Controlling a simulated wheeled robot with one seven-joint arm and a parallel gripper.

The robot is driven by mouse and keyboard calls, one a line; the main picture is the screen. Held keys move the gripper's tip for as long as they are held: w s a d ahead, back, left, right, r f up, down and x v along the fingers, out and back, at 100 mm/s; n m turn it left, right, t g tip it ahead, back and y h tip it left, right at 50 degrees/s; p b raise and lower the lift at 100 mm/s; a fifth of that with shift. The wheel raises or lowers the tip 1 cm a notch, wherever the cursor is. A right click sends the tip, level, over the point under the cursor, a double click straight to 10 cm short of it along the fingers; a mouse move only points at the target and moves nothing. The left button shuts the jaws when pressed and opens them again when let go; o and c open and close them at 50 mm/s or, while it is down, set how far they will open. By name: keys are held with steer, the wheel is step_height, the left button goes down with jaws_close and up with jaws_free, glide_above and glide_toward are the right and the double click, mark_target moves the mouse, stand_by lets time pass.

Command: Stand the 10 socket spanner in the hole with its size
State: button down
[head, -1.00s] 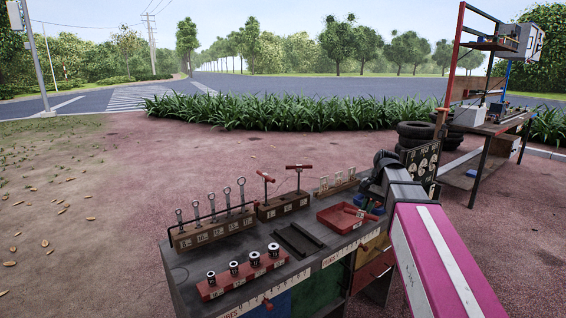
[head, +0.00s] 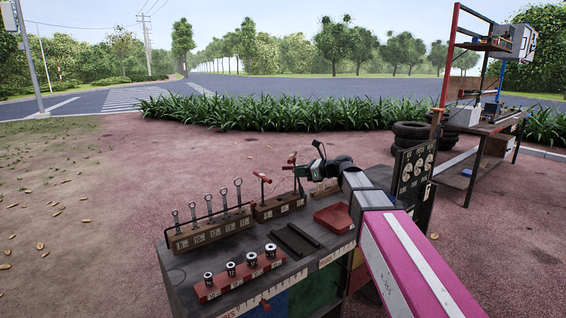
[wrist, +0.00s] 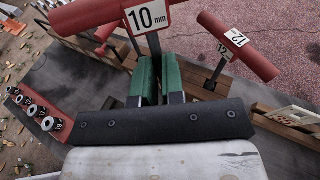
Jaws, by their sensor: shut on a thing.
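The 10 socket spanner (wrist: 148,18) has a red T-handle with a white "10 mm" label. My gripper (wrist: 158,75) is shut on its shaft with green fingers, just below the handle. In the head view my gripper (head: 312,170) is over the right end of the wooden spanner block (head: 278,207). The spanner's lower end and the hole beneath are hidden in both views. A second red T-handle marked 12 (wrist: 238,42) stands to the right in the wrist view. Another T-handle spanner (head: 263,180) stands at the block's left end.
A rack of ring spanners (head: 208,232) stands left of the block. A red rail with several sockets (head: 240,277) lies at the bench front. A red tray (head: 334,217), seemingly empty, and a dark slotted plate (head: 295,240) lie to the right.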

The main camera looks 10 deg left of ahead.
steer(key=w+a+r+m+t+y, duration=0.2)
steer(key=a+r+t, duration=0.1)
steer(key=a, duration=0.4)
steer(key=shift+w+a+m+t, duration=0.3)
steer(key=shift+m+t, duration=0.1)
steer(key=shift+t, duration=0.1)
steer(key=shift+r, duration=0.1)
steer(key=shift+f, duration=2.9)
steer(key=shift+f, duration=2.15)
steer(key=shift+r, duration=0.1)
steer(key=shift+r, duration=1.8)
